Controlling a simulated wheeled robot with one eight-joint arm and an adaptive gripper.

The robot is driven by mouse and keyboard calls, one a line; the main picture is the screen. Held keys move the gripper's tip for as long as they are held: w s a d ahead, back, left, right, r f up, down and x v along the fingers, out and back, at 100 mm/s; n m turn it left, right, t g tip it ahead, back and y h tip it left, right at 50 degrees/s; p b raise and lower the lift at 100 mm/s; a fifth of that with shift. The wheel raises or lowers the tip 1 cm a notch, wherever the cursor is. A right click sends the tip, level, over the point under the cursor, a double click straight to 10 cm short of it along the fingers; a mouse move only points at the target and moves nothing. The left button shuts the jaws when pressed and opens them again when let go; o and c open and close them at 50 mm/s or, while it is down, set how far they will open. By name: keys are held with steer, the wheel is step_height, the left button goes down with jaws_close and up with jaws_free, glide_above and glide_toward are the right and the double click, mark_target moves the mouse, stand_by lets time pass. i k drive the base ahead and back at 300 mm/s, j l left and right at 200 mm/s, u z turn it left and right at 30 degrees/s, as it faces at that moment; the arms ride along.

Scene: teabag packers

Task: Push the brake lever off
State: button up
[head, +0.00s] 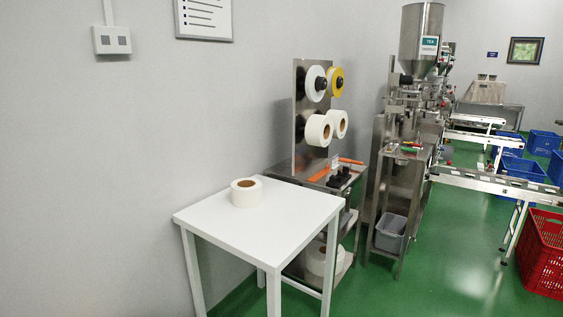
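The brake lever cannot be made out with certainty. A steel reel stand (299,120) carries white and yellow rolls on black hubs. On its steel bench top, below the rolls, lie a long orange bar (319,173) and a shorter orange piece (350,161), beside a small white tag (335,162) and black parts (340,178). Either orange part could be the lever; its position is too small to read. My gripper is not in view.
A white table (250,215) with one white roll (246,192) stands in front of the reel stand. A steel tea packing machine (422,35), a grey bin (390,233), conveyors (495,183) and a red crate (541,255) stand to the right. Green floor (450,270) is open between them.

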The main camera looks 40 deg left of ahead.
mark_target(449, 163)
steer(key=i+u, duration=0.3)
steer(key=u, duration=0.2)
steer(key=i+l+u, duration=0.25)
steer(key=u, duration=0.25)
steer(key=i+l+u, duration=0.25)
steer(key=u, duration=0.25)
steer(key=i+l+u, duration=0.2)
steer(key=l+u, duration=0.3)
steer(key=i+l, duration=0.15)
steer(key=l, duration=0.3)
steer(key=i+l+u, duration=0.1)
steer(key=l, duration=0.4)
steer(key=i+l, duration=0.2)
steer(key=l, duration=0.25)
steer(key=i+l+u, duration=0.1)
steer(key=l, duration=0.4)
steer(key=i+l+u, duration=0.1)
steer(key=l, duration=0.4)
steer(key=i+l, duration=0.15)
steer(key=l, duration=0.35)
steer(key=z, duration=1.25)
